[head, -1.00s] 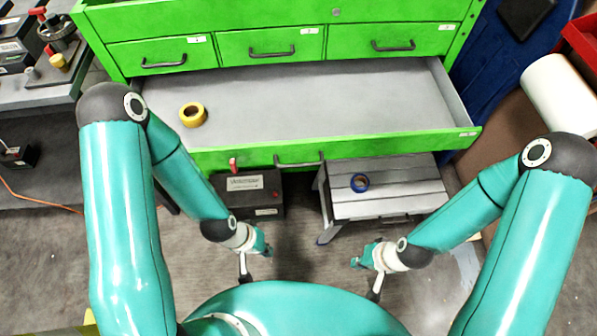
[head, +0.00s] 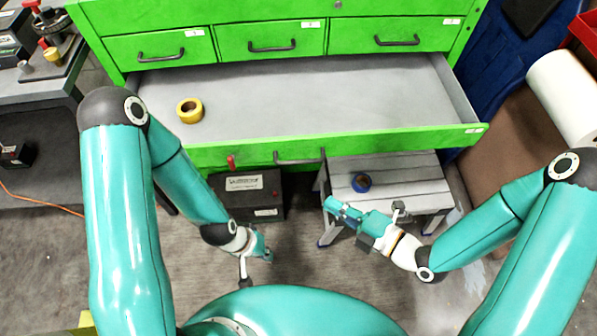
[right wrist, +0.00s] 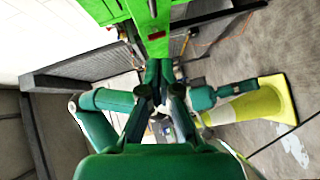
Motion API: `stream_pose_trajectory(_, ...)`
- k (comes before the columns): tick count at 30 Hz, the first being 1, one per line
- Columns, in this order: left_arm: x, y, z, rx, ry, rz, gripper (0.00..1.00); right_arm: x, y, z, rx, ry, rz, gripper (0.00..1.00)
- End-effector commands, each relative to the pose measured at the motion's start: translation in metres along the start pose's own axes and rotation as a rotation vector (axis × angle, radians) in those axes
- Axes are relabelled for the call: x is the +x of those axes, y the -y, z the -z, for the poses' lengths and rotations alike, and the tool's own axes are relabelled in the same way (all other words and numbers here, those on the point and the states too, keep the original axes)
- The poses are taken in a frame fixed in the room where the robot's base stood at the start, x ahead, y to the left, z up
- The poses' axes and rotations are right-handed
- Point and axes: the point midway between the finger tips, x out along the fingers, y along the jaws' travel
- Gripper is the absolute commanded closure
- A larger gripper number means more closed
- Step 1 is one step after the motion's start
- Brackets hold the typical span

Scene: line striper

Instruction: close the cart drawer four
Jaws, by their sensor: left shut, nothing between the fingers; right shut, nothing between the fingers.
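The green cart has a wide lower drawer (head: 400,142) that stands pulled out, its grey inside showing. A yellow tape roll (head: 189,110) lies in it at the left. The drawer's dark bar handle (head: 299,158) is on its front face. Three smaller drawers above it, such as the middle one (head: 270,40), look shut. My right gripper (head: 334,206) is shut and empty, in front of and below the drawer front, right of the handle and apart from it. My left gripper (head: 264,252) is shut and empty, lower and to the left. The right wrist view shows the right fingers (right wrist: 160,72) close together.
A black battery case (head: 246,194) sits below at the left. A yellow-green cone (right wrist: 255,103) shows in the right wrist view.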

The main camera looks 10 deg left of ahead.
Motion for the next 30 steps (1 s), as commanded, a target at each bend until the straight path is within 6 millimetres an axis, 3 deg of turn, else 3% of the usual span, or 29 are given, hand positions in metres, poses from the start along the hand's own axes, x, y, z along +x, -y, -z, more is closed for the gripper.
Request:
stream_pose_trajectory(5, 0.006, 0.002, 0.000, 0.000, 0.000, 0.000, 1.00, 0.008, -0.003, 0.003, -0.053, -0.017, -0.024, 1.00)
stream_pose_trajectory(10, 0.019, 0.007, 0.000, 0.000, 0.000, 0.000, 1.00, 0.028, -0.001, 0.004, -0.053, -0.017, -0.024, 1.00)
stream_pose_trajectory(21, 0.076, 0.027, 0.000, 0.000, 0.000, 0.000, 1.00, 0.051, 0.001, 0.003, -0.052, -0.015, -0.025, 1.00)
stream_pose_trajectory(28, 0.064, 0.023, 0.001, 0.000, 0.000, 0.000, 1.00, 0.100, -0.008, 0.006, -0.045, -0.018, -0.020, 1.00)
stream_pose_trajectory(30, 0.061, 0.022, 0.001, 0.000, 0.000, 0.000, 1.00, 0.108, -0.009, -0.003, -0.045, -0.012, -0.022, 1.00)
